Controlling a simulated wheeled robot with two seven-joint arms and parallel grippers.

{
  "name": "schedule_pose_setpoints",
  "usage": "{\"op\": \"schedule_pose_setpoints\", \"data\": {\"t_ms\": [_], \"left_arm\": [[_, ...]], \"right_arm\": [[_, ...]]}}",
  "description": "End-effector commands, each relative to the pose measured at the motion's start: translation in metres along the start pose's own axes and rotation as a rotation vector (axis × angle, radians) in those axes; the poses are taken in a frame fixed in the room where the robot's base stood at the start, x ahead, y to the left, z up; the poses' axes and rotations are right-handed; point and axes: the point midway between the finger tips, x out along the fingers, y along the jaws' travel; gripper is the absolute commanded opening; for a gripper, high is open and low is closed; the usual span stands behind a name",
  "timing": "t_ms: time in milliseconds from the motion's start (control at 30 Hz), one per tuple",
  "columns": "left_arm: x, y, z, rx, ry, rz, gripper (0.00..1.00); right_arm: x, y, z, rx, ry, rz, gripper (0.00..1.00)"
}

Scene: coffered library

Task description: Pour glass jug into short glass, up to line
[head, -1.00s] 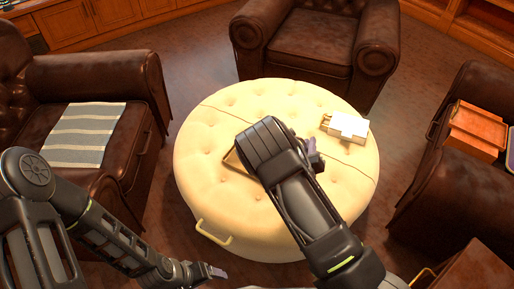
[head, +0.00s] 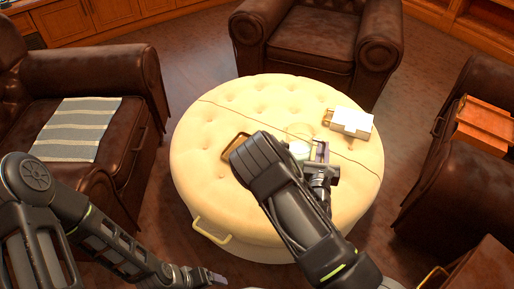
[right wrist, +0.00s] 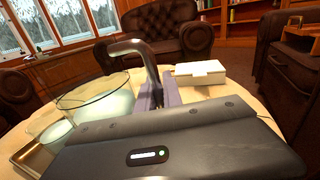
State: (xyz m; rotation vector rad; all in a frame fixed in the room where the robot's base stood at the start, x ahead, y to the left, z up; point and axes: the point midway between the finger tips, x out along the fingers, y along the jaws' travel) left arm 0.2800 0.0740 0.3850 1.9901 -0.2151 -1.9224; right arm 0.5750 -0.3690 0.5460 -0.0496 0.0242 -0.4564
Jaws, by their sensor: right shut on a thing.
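The glass jug (head: 299,133) is in the head view just beyond my right gripper (head: 318,154), over the cream ottoman, partly hidden by my arm. In the right wrist view the jug (right wrist: 98,105) looks roughly upright, with pale liquid inside and a dark curved handle (right wrist: 135,47). My right gripper (right wrist: 160,95) is shut on that handle. A smaller glass (right wrist: 46,128), seemingly the short glass, stands left of the jug; its line and level cannot be made out. My arm hides it in the head view. My left gripper (head: 207,277) is low, off the ottoman's front; its jaw opening is unclear.
A tray (head: 236,141) shows partly behind my right arm and beneath the smaller glass in the right wrist view (right wrist: 22,152). A white box (head: 351,121) lies on the ottoman (head: 210,185) at the back right. Brown armchairs stand around it. The ottoman's left side is clear.

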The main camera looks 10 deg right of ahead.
Motion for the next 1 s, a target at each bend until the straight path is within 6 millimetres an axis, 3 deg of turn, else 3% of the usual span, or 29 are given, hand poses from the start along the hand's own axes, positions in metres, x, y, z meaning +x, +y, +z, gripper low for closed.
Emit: {"op": "schedule_pose_setpoints", "data": {"t_ms": [133, 600, 1000], "left_arm": [[0.009, -0.004, 0.0, -0.001, 0.0, 0.0, 0.81], [0.008, -0.003, 0.0, -0.001, 0.0, 0.0, 0.81], [-0.042, 0.017, -0.001, 0.003, 0.0, 0.0, 0.81]], "right_arm": [[0.0, -0.002, -0.006, 0.045, -0.012, -0.001, 0.0], [0.0, -0.002, -0.003, 0.062, -0.015, -0.001, 0.0], [-0.001, -0.005, 0.049, 0.062, -0.015, -0.001, 0.0]]}}
